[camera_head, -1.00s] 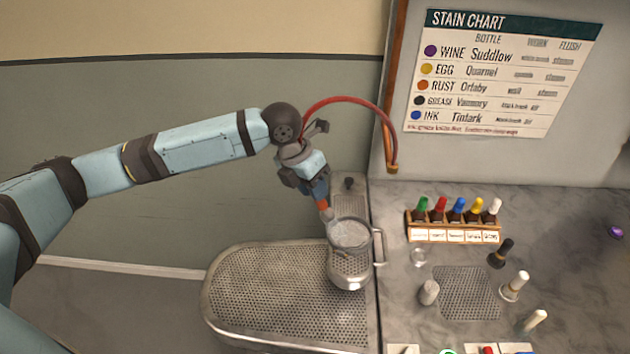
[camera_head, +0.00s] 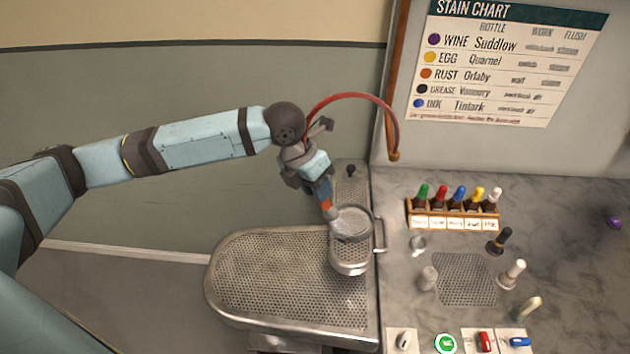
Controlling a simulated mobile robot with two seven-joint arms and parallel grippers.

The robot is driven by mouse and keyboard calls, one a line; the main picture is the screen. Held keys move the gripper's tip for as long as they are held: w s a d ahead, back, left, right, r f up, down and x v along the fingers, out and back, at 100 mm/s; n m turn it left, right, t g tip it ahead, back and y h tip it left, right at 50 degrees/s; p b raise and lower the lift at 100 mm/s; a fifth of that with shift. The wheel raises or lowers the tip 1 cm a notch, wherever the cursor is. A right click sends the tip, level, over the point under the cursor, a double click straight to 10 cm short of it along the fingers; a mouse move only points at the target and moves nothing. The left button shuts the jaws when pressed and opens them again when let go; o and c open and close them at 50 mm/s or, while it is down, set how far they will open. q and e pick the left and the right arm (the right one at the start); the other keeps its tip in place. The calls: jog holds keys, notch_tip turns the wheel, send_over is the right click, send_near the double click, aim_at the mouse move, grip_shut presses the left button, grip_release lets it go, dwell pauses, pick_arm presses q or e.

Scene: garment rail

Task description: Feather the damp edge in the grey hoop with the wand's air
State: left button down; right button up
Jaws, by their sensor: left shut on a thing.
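My left gripper (camera_head: 322,186) is shut on the wand (camera_head: 328,208), which shows an orange band and a tip pointing down. A red hose (camera_head: 352,95) arcs from behind the gripper to the wooden post. The wand's tip is at the upper left rim of the grey hoop (camera_head: 375,220); I cannot tell whether it touches. The hoop holds pale cloth (camera_head: 352,221) and lies over the small end of the perforated metal board. No damp edge can be made out on the cloth at this size. My right gripper is not in view.
The perforated board (camera_head: 280,275) fills the lower middle. On the marble counter (camera_head: 580,260) stand a wooden rack (camera_head: 410,215) of coloured-cap bottles, several loose bottles and a mesh mat (camera_head: 467,280). Cards with coloured items line the front. A stain chart (camera_head: 505,60) hangs behind.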

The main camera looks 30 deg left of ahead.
pick_arm(q)
jog(key=shift+d, duration=0.1)
jog(key=shift+s+d+p, duration=0.25)
jog(key=shift+d+p, duration=0.2)
jog(key=shift+d, duration=0.8)
jog(key=shift+d, duration=0.1)
jog(key=shift+w+d+p, duration=0.15)
jog(key=shift+w+d, duration=0.15)
jog(key=shift+d, duration=0.2)
jog(key=shift+w+d+p, duration=0.15)
jog(key=shift+w+d, duration=0.1)
jog(key=shift+d, duration=0.25)
jog(key=shift+w+d, duration=0.3)
jog(key=shift+w, duration=0.25)
jog(key=shift+w+d, duration=0.3)
jog(key=shift+w, duration=0.25)
